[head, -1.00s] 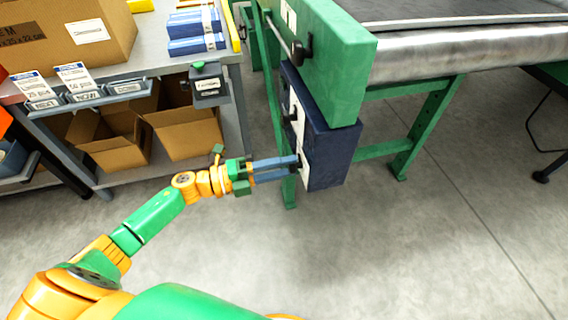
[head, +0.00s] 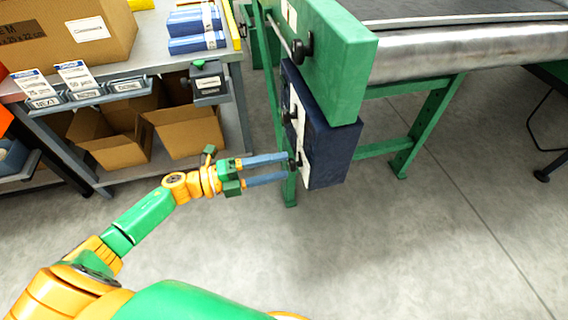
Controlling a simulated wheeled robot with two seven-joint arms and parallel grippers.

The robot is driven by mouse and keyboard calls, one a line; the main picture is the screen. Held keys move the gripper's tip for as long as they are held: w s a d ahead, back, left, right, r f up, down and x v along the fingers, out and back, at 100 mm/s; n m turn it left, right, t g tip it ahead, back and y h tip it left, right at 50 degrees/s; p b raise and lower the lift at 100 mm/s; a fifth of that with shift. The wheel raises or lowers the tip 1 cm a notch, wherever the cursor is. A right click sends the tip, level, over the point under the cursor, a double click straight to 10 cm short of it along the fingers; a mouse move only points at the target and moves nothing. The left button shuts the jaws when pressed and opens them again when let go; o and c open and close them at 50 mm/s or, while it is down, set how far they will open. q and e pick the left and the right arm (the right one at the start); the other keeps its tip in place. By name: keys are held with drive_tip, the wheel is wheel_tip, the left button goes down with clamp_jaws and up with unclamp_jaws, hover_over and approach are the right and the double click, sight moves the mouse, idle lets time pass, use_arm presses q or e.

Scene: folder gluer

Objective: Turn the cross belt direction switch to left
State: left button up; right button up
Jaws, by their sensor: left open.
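The dark blue control box (head: 334,150) hangs under the green end of the conveyor frame. Its white front panel (head: 302,135) faces left and shows at a steep angle. Two black knobs stick out of the panel: an upper knob (head: 289,115) and a lower knob (head: 297,160). Their labels and pointing directions cannot be read. My left gripper (head: 285,168) is open, its two blue-grey fingers pointing right at the lower knob. The fingertips are close to that knob; whether they touch it cannot be told. My right gripper is not in view.
The green conveyor frame (head: 335,60) with its metal roller (head: 470,47) is above and right of the box. A grey workbench (head: 150,65) with cardboard boxes (head: 185,130) below stands at the left. The floor (head: 400,250) in front is clear.

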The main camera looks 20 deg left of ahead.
use_arm(q)
drive_tip(key=v, duration=0.5)
